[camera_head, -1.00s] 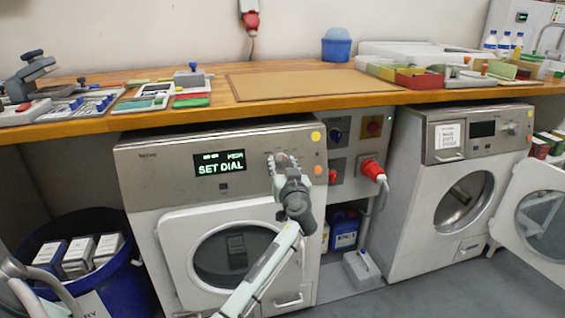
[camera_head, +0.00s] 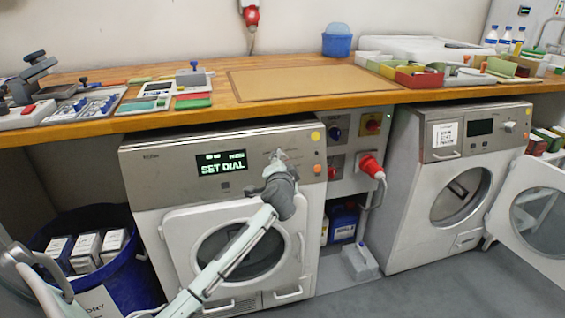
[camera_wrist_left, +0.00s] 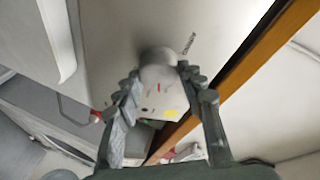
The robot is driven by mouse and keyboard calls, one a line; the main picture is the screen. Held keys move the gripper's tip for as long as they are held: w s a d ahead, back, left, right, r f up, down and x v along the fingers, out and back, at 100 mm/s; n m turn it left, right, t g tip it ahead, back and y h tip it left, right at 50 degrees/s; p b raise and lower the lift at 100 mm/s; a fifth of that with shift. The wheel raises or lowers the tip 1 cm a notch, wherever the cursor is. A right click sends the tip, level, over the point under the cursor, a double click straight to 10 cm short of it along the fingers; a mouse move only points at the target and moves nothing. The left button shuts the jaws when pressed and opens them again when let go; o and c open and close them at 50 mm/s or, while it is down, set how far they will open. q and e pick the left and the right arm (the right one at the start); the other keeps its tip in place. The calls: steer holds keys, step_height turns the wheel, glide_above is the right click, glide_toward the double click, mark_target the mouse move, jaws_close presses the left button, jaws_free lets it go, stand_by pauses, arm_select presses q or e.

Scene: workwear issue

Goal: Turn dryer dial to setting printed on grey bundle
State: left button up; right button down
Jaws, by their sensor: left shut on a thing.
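The dryer (camera_head: 170,178) stands under the counter, and its green display (camera_head: 221,166) reads "SET DIAL". My left gripper (camera_head: 277,160) is at the right part of its control panel and hides most of the dial. In the left wrist view the round pale dial (camera_wrist_left: 158,62) sits between the fingertips of my left gripper (camera_wrist_left: 160,78), which is shut on it. Several bundles (camera_head: 87,250) with white labels stand in a blue bin at the lower left. I cannot tell which is the grey one, and their print is too small to read. My right gripper is not in view.
The blue bin (camera_head: 137,285) stands left of the dryer. A box with a red plug (camera_head: 371,166) is on its right. Farther right is a second machine (camera_head: 418,215) with its door (camera_head: 505,210) open. Trays and tools crowd parts of the wooden counter (camera_head: 300,112).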

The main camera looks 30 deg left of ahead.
arm_select(q)
steer(key=m+g, duration=0.1)
steer(key=m, duration=0.4)
steer(key=m+g+h, duration=0.1)
steer(key=m+g, duration=0.1)
steer(key=m, duration=0.4)
steer(key=shift+m, duration=0.3)
stand_by(0.5)
steer(key=o, duration=1.2)
steer(key=shift+c, duration=0.2)
steer(key=shift+r, duration=0.1)
steer(key=shift+d, duration=0.1)
steer(key=v, duration=1.1)
steer(key=shift+s+r, duration=0.2)
steer(key=shift+r, duration=0.2)
steer(key=shift+d, duration=0.15)
